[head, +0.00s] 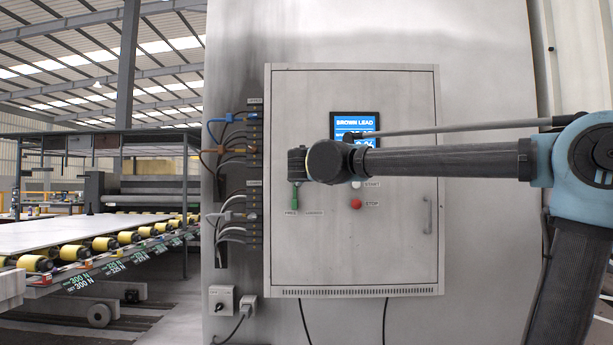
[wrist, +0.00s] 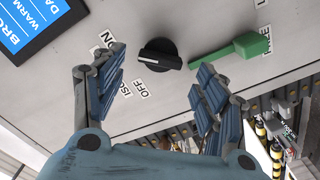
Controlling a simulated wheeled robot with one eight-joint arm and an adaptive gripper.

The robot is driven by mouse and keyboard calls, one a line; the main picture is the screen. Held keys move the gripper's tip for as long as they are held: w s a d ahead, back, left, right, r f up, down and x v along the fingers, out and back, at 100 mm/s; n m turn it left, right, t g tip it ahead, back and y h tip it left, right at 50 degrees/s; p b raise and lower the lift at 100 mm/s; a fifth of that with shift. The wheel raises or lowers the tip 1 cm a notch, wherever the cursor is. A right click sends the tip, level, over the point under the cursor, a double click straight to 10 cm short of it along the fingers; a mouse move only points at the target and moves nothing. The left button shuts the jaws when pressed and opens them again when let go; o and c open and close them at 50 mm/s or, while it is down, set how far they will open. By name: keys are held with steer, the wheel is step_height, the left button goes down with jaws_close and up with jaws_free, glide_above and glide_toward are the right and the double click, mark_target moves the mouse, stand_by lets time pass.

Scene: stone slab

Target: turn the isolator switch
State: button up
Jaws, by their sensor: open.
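In the head view my gripper (head: 297,163) is in front of the cabinet door, and the knob is hidden behind my arm.
A green lever (wrist: 240,50) lies close beside the right finger; it also shows in the head view (head: 294,200). The grey cabinet (head: 390,255) carries a blue screen (head: 354,123), a red stop button (head: 356,204) and a door handle (head: 427,216). Cables (head: 232,150) run along its left.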

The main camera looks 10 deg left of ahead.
steer(key=shift+x, duration=2.65)
steer(key=shift+d, duration=0.1)
steer(key=c, duration=1.1)
